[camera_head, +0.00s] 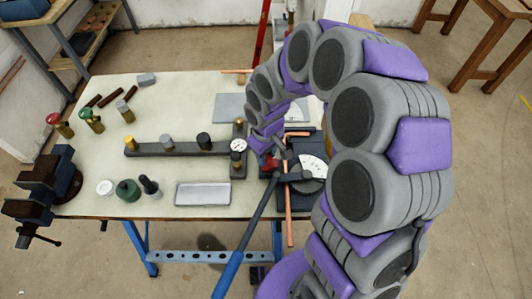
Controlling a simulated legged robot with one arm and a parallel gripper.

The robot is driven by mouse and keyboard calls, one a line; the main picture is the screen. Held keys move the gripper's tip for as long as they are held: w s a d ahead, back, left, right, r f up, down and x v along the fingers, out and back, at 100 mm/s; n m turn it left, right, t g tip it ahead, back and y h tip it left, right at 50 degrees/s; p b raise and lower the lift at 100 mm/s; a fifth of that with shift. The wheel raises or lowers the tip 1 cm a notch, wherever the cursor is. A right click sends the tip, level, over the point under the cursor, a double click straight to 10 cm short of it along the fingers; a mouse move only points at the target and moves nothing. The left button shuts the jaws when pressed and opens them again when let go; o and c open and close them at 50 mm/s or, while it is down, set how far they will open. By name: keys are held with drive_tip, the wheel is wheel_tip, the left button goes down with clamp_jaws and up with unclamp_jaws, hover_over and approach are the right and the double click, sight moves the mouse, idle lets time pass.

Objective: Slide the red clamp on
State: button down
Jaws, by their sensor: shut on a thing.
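My arm arches over the right side of the bench, and my gripper (268,149) points down beside the tube bender (312,170). The gripper is shut on a small dark red part, the red clamp (269,165), which shows just below its tip at the bender's left side. The clamp is small and partly hidden, so its exact grip and tilt cannot be told. I cannot tell whether it touches the bender. A copper tube (289,215) runs through the bender and sticks out past the bench's front edge.
The bender's blue-ended lever (239,257) slants toward the front. A grey manifold with a gauge (238,146) lies left of my gripper. A metal tray (203,194), several fittings and a vise (47,190) stand farther left. The bench top (100,160) has free room at left.

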sight(277, 163)
drive_tip(key=shift+d, duration=0.1)
drive_tip(key=d+p, duration=0.1)
drive_tip(key=d, duration=0.2)
drive_tip(key=shift+s+d, duration=0.1)
drive_tip(key=shift+s, duration=0.05)
drive_tip(key=c, duration=1.2)
unclamp_jaws()
drive_tip(key=o, duration=0.4)
drive_tip(key=shift+d, duration=0.3)
